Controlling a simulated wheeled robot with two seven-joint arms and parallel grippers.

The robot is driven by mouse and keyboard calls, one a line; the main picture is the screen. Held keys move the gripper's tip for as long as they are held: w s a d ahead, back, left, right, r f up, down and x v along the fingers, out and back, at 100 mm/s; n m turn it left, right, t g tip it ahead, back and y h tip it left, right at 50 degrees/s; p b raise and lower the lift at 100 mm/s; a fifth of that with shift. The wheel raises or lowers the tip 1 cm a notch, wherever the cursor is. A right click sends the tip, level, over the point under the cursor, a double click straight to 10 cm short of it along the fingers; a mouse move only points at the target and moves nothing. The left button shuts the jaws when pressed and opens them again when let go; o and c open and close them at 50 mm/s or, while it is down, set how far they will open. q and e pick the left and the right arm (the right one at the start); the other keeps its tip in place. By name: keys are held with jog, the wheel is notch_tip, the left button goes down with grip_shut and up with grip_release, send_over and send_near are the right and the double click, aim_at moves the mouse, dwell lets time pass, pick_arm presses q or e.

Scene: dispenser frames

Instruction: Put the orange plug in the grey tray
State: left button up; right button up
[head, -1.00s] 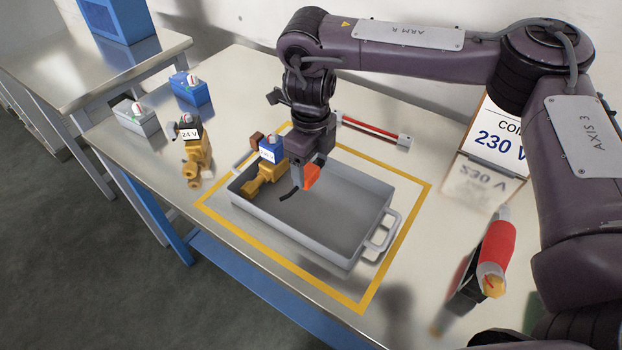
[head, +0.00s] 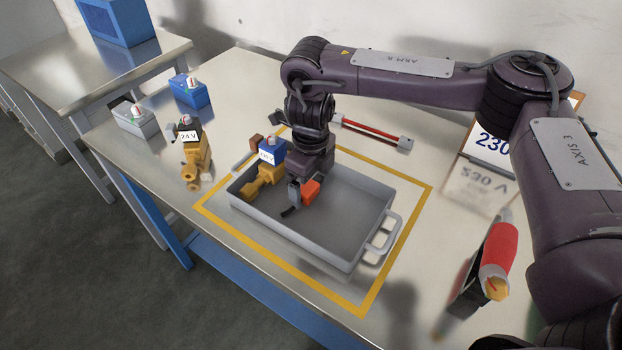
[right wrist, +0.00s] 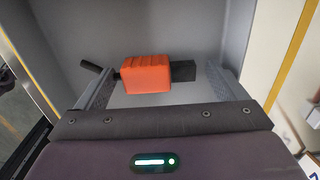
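The orange plug (head: 311,191) is inside the grey tray (head: 305,246), near its middle; in the right wrist view the orange plug (right wrist: 146,74) has a dark end on the right and a black stub on the left. My right gripper (head: 302,193) reaches down into the tray. In the right wrist view my right gripper (right wrist: 165,80) has its fingers apart, on either side of the plug, with a small gap at the right finger. Whether the plug rests fully on the tray floor is hard to tell. My left gripper is not in view.
A mustard connector with a blue block (head: 271,152) is at the tray's left end. A mustard connector labelled 24 V (head: 192,158), a grey block (head: 134,118) and a blue block (head: 190,91) stand left. A red cylinder (head: 498,246) and a 230 V sign (head: 491,142) are right.

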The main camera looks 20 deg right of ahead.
aim_at(311, 183)
notch_tip(311, 183, up, 12)
jog(key=p, duration=0.1)
jog(key=shift+r+p, duration=0.25)
jog(key=shift+p, duration=0.1)
dwell(0.6)
